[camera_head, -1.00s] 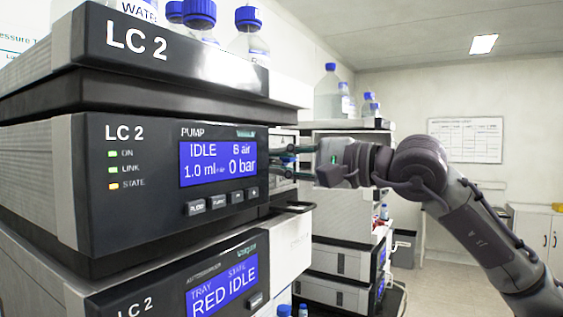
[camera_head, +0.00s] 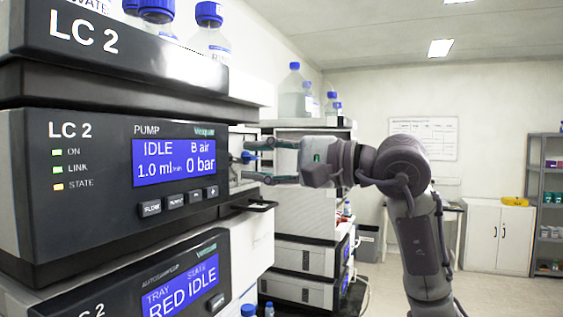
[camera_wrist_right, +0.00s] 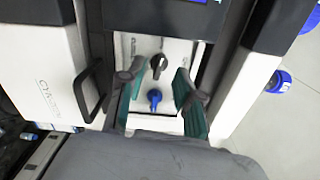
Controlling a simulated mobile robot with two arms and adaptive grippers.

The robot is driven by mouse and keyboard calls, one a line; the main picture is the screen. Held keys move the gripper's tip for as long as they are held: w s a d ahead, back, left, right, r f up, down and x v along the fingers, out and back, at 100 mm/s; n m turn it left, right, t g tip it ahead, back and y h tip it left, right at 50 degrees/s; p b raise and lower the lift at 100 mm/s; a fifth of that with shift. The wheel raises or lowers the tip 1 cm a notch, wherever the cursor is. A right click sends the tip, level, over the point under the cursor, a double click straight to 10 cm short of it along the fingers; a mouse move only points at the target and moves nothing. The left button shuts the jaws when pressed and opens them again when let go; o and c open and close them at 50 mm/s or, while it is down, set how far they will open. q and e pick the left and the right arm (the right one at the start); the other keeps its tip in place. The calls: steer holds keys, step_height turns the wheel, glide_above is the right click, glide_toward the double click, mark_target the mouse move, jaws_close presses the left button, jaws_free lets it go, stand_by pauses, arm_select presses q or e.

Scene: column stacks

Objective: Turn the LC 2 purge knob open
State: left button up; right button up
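The LC 2 pump module (camera_head: 90,190) shows IDLE, B air and 0 bar on its blue screen. In the right wrist view, a panel (camera_wrist_right: 181,50) carries a black knob (camera_wrist_right: 158,65) and a blue knob (camera_wrist_right: 154,98); their labels are not readable. The blue knob also shows in the head view (camera_head: 247,156). My right gripper (camera_head: 255,160) is open, its green-padded fingers pointing at the panel. In the wrist view its fingers (camera_wrist_right: 158,78) stand apart on either side of the knobs, with nothing visibly gripped. My left gripper is not in view.
A black handle (camera_wrist_right: 92,92) sticks out left of the panel. The autosampler (camera_head: 150,285) is below the pump, and bottles (camera_head: 210,45) stand on top of the stack. Another instrument stack (camera_head: 305,200) stands behind my right gripper. Open floor lies to the right.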

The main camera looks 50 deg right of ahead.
steer(key=v, duration=0.4)
steer(key=shift+s, duration=0.15)
stand_by(0.4)
